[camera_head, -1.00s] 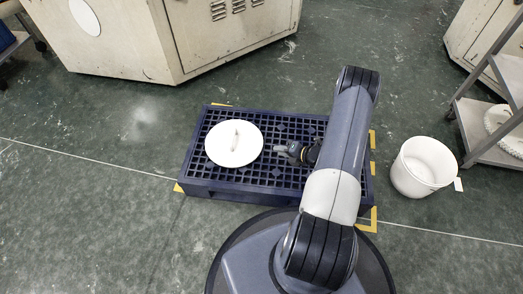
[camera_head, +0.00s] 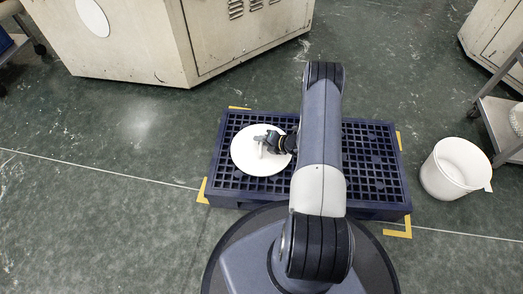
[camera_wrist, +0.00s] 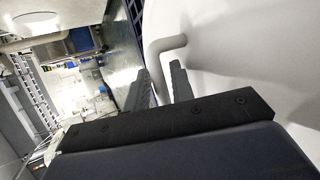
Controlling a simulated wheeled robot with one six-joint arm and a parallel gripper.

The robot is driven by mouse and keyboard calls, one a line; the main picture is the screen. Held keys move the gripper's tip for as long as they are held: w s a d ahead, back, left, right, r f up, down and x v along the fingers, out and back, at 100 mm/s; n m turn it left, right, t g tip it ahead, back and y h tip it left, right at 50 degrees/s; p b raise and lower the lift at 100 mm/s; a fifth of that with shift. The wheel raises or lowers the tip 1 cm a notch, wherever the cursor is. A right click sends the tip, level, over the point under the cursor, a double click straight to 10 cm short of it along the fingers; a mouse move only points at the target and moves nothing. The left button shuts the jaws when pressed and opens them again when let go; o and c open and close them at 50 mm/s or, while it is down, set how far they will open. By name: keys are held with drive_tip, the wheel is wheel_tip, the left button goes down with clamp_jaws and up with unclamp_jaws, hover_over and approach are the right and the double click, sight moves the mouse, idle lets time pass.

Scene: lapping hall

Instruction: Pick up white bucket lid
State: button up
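The white bucket lid (camera_head: 249,158) is a round disc lying on the dark blue pallet (camera_head: 222,189), left of its middle. Its upright handle (camera_wrist: 170,45) shows close up in the wrist view. My gripper (camera_head: 263,141) is over the lid, coming from the right. In the wrist view, the two dark fingers of my gripper (camera_wrist: 161,84) stand apart, with the lower part of the handle showing between them. I cannot tell whether either finger touches it. My gripper hides part of the lid and handle in the head view.
An open white bucket (camera_head: 455,168) stands on the green floor right of the pallet. A grey shelf cart (camera_head: 501,127) is beyond it at the right. A large cream machine (camera_head: 135,45) stands behind the pallet. Yellow marks lie at the pallet's corners.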

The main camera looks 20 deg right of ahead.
drive_tip(key=shift+c, duration=0.2)
clamp_jaws()
wheel_tip(320, 180, up, 10)
drive_tip(key=p, duration=0.4)
drive_tip(key=shift+f, duration=0.15)
drive_tip(key=shift+w+r, duration=0.15)
drive_tip(key=shift+r, duration=0.25)
drive_tip(key=w+a+r+m+t+h, duration=0.1)
drive_tip(key=w+a+r+m+h, duration=0.15)
drive_tip(key=r, duration=0.25)
drive_tip(key=w+a+r+m+t+h, duration=0.1)
drive_tip(key=w+a+r, duration=0.15)
drive_tip(key=r, duration=0.25)
drive_tip(key=s+a+r+m+h, duration=0.35)
drive_tip(key=a+r, duration=0.25)
drive_tip(key=r, duration=0.2)
drive_tip(key=s+r+p, duration=0.3)
drive_tip(key=r+p, duration=0.7)
drive_tip(key=p, duration=0.1)
drive_tip(key=s+r+p, duration=0.3)
drive_tip(key=r+p, duration=0.8)
drive_tip(key=p, duration=0.1)
drive_tip(key=s+r+p, duration=0.4)
drive_tip(key=r+p, duration=0.6)
drive_tip(key=p, duration=0.1)
drive_tip(key=shift+r+p, duration=0.15)
drive_tip(key=shift+p, duration=0.25)
